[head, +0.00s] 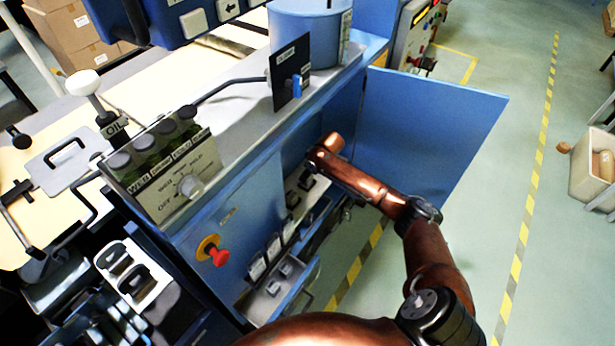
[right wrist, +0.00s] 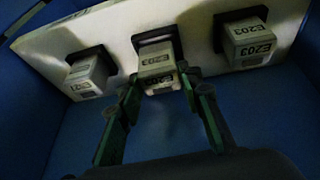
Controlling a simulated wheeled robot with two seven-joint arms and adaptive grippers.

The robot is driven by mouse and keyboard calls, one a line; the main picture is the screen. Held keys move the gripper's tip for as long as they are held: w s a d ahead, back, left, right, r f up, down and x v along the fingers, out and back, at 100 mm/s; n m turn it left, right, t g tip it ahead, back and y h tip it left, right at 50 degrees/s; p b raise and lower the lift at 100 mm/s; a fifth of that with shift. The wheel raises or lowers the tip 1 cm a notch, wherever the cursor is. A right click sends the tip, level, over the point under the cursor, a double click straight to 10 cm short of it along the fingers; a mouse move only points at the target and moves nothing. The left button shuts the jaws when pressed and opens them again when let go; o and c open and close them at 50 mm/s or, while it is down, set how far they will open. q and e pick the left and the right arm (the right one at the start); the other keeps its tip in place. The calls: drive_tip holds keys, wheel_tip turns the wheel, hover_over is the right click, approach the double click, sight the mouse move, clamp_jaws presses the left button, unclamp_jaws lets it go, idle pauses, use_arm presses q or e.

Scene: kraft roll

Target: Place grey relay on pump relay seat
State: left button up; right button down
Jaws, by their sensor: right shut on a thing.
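In the right wrist view my right gripper (right wrist: 161,84) is shut on a grey relay (right wrist: 157,66), the middle one of three, with dark lettering that seems to read E203. Its green fingers grip the relay from both sides. The relay's back is at a black square seat (right wrist: 152,38) on a pale panel (right wrist: 110,27); I cannot tell whether it is fully seated. No seat label is readable, so I cannot tell which is the pump seat. In the head view the right arm reaches into the blue cabinet and the gripper's fingertips are not clear. My left gripper is not in view.
Relays flank the held one closely, at left (right wrist: 86,76) and right (right wrist: 247,43). The open blue cabinet door (head: 425,125) stands right of my arm. An open tray (head: 262,305) holds small grey blocks. A red button (head: 219,257) sits on the cabinet front.

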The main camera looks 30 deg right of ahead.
drive_tip(key=shift+s+f, duration=0.35)
drive_tip(key=shift+f, duration=0.4)
drive_tip(key=c, duration=1.7)
unclamp_jaws()
drive_tip(key=shift+f, duration=0.15)
drive_tip(key=shift+o, duration=0.8)
drive_tip(key=shift+w, duration=0.15)
drive_tip(key=shift+o, duration=0.8)
drive_tip(key=shift+r, duration=0.4)
use_arm(q)
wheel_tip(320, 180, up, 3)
drive_tip(key=p, duration=0.3)
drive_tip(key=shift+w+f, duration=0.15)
use_arm(e)
drive_tip(key=v, duration=1.1)
drive_tip(key=shift+r, duration=0.45)
